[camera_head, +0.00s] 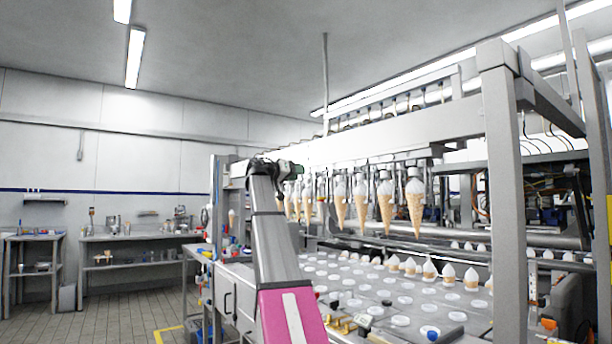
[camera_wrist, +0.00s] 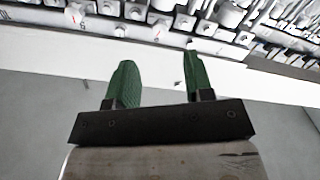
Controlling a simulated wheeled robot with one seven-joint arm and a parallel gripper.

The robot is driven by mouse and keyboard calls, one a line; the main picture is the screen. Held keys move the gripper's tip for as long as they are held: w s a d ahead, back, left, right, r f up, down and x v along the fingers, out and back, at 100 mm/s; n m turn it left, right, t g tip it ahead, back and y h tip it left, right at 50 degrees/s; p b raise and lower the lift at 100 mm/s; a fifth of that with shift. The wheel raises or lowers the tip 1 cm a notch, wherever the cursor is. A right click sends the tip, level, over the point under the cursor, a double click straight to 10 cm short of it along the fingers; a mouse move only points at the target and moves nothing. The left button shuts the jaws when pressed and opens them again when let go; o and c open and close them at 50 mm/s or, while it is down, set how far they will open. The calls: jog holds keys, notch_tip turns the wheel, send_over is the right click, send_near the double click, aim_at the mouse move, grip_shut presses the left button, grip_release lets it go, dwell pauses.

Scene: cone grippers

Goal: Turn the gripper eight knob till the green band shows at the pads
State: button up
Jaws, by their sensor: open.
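My gripper (camera_wrist: 158,58) has two green fingers, apart and empty, pointing towards these fittings. In the head view my wrist is by the beam's far left part, and the fingertips are not clear.
Below the hanging cones is a grey plate (camera_head: 345,290) with rows of round holes, several cones standing in it. A thick frame post (camera_head: 503,200) rises at the right. A side bench (camera_head: 130,237) stands at the back left, with clear tiled floor before it.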

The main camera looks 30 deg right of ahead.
jog(key=shift+s+a, duration=0.2)
jog(key=shift+a, duration=1.15)
jog(key=a+f+n+t+y, duration=0.1)
jog(key=a+f+n+y, duration=0.25)
jog(key=f, duration=1.35)
jog(key=a+f+n+y, duration=0.2)
jog(key=a+f, duration=0.2)
jog(key=f, duration=1.3)
jog(key=a+f+n+t+y, duration=0.1)
jog(key=a+f+n+y, duration=0.15)
jog(key=f, duration=1.35)
jog(key=s+a+f+n+g+y, duration=0.1)
jog(key=s+a+f+y, duration=0.3)
jog(key=f, duration=0.7)
jog(key=s+a+f+n+g+y, duration=0.1)
jog(key=s+a+f+y, duration=0.1)
jog(key=s+a+f, duration=0.7)
jog(key=s+a+f+g+y, duration=0.1)
jog(key=s+a+f+y, duration=0.1)
jog(key=s+f, duration=0.4)
jog(key=s+a+f+n+g+y, duration=0.1)
jog(key=s+a+f, duration=0.2)
jog(key=s+f, duration=0.4)
notch_tip(320, 180, down, 4)
jog(key=shift+s+a+r+n+g+y, duration=0.1)
jog(key=shift+s+a+n+g+y, duration=0.2)
jog(key=shift+a+g+y, duration=0.1)
jog(key=shift+w+d, duration=0.1)
